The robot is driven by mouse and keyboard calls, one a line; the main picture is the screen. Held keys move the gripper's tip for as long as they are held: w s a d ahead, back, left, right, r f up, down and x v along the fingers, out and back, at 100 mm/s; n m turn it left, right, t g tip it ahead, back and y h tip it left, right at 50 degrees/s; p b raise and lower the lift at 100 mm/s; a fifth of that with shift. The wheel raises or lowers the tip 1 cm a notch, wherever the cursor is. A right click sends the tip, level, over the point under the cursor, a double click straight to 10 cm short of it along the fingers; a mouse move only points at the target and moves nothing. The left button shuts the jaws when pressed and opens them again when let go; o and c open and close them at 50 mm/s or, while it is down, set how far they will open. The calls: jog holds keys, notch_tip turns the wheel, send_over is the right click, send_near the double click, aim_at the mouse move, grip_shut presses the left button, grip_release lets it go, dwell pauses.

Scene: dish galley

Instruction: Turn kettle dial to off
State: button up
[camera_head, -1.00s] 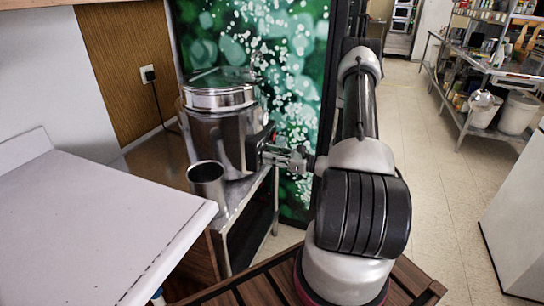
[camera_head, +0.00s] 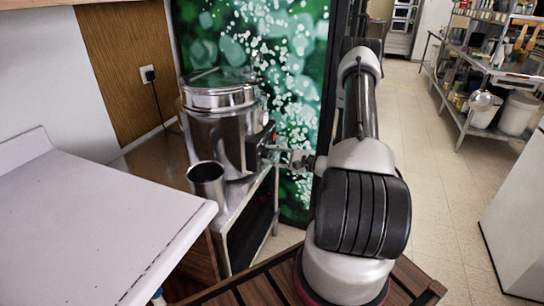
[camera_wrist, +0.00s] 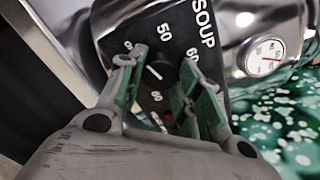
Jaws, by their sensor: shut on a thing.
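The kettle (camera_head: 213,133) is a shiny steel soup kettle with a lid, standing on a metal stand left of my arm in the head view. Its black dial panel (camera_wrist: 205,65), marked SOUP with white numbers, faces my gripper. The dark dial (camera_wrist: 157,76) has a white pointer line slanting toward the upper left of the wrist view. My gripper (camera_wrist: 163,77) is shut on the dial, with one green-padded finger on each side. The fingers hide part of the panel's markings, so I cannot tell which marking the pointer meets. A small red spot shows low between the fingers.
A round white gauge (camera_wrist: 265,57) sits on the steel beside the panel. A steel cylinder (camera_head: 207,183) stands in front of the kettle. A white counter (camera_head: 90,225) is at the left. The tiled floor at the right is open, with shelving (camera_head: 480,85) behind.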

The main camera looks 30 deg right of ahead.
jog(key=n, duration=2.6)
dwell(0.4)
jog(key=o, duration=1.1)
jog(key=shift+c, duration=0.2)
jog(key=v, duration=1.2)
